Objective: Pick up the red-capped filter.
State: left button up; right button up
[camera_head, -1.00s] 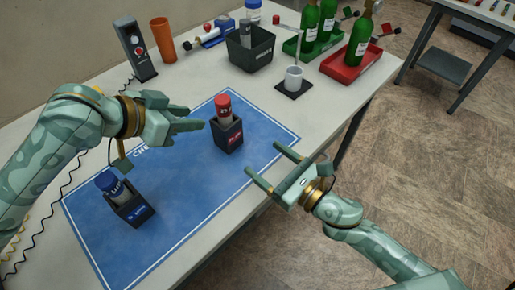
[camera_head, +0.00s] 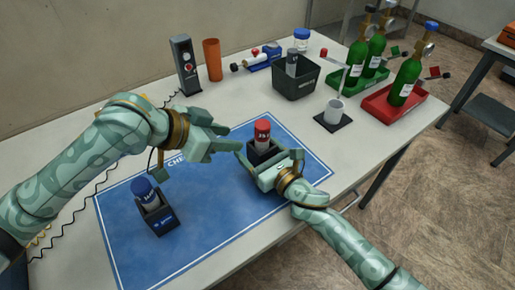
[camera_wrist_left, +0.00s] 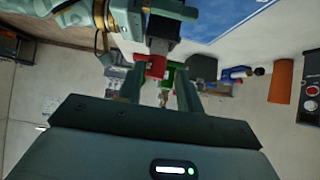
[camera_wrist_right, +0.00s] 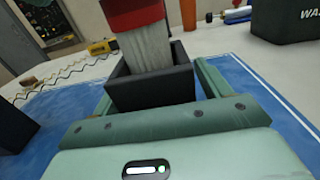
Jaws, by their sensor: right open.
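The red-capped filter (camera_head: 262,134) stands upright in a small black holder (camera_head: 254,156) on the blue mat. My right gripper (camera_head: 268,158) is open and low around it, with one finger on each side of the holder. In the right wrist view, the filter's clear ribbed body (camera_wrist_right: 146,48) rises from the holder (camera_wrist_right: 150,90) between the spread fingers, its top cut off. My left gripper (camera_head: 228,138) is open and empty, to the left of the red cap. In the left wrist view, the red cap (camera_wrist_left: 154,68) shows beyond the left fingers.
A blue-capped filter (camera_head: 145,190) stands in another black holder (camera_head: 158,221) at the mat's left. The blue mat (camera_head: 205,225) is clear in front.

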aim_at(269, 131)
jog(key=c, duration=1.1)
pick_arm(q)
jog(key=o, duration=0.4)
jog(key=shift+o, duration=0.3)
jog(key=shift+s+d+m+g+h, duration=0.35)
jog(key=shift+d+m+g+h, duration=0.15)
jog(key=shift+d+m, duration=0.1)
jog(key=shift+s+d+m+g+h, duration=0.3)
jog(key=shift+d+m+g+h, duration=0.1)
jog(key=shift+d+m+h, duration=0.15)
jog(key=shift+t+h, duration=0.6)
jog(key=shift+h, duration=0.35)
jog(key=w+d+f, duration=0.1)
jog(key=w+d, duration=0.1)
jog(key=w+d+f, duration=0.2)
jog(key=w, duration=0.1)
jog(key=w+d+f, duration=0.1)
jog(key=w+d, duration=0.1)
jog(key=shift+w+d+f, duration=0.2)
jog(key=shift+w+d, duration=0.05)
jog(key=shift+d, duration=0.15)
